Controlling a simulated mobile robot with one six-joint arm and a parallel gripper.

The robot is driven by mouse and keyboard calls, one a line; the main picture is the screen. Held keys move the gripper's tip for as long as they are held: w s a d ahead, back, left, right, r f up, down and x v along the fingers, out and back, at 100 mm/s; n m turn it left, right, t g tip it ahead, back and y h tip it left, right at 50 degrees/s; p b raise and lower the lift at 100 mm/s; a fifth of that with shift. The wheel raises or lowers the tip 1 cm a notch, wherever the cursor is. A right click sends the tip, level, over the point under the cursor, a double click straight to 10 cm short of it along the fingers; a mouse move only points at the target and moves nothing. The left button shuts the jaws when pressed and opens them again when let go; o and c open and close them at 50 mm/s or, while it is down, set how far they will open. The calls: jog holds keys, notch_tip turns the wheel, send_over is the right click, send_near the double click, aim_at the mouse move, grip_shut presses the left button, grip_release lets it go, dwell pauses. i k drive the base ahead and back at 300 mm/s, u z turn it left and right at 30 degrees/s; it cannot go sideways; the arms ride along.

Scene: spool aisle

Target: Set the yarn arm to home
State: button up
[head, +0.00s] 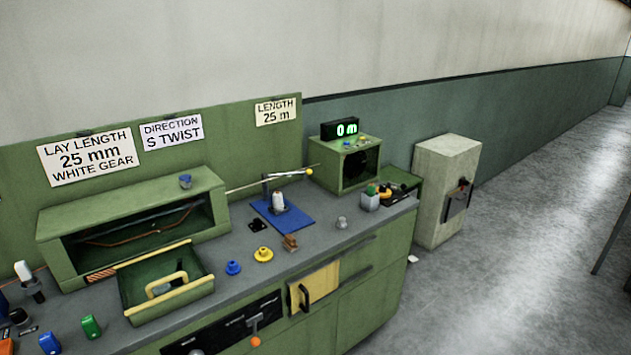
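A thin pale arm (290,174) with a yellow ball at its right end reaches over the bench; I take it to be the yarn arm. It slants slightly up to the right, from beside the green housing towards the display box. A dark upright stands near its middle. Below it, a white spool (278,202) stands upright on a blue plate (296,222). Whether the arm touches the upright or the display box, and any home mark, is too small to tell. My gripper is not in view.
The green housing (130,205) and lidless drawer tray (195,288) stand left. The display box (350,143) reads 0 m. Blue and yellow knobs, a brown piece and small containers dot the bench top (318,250).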

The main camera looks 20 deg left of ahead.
aim_at(309, 171)
jog(key=k, duration=1.35)
jog(key=u, duration=0.9)
jog(key=i, duration=1.15)
jog(key=z, duration=0.05)
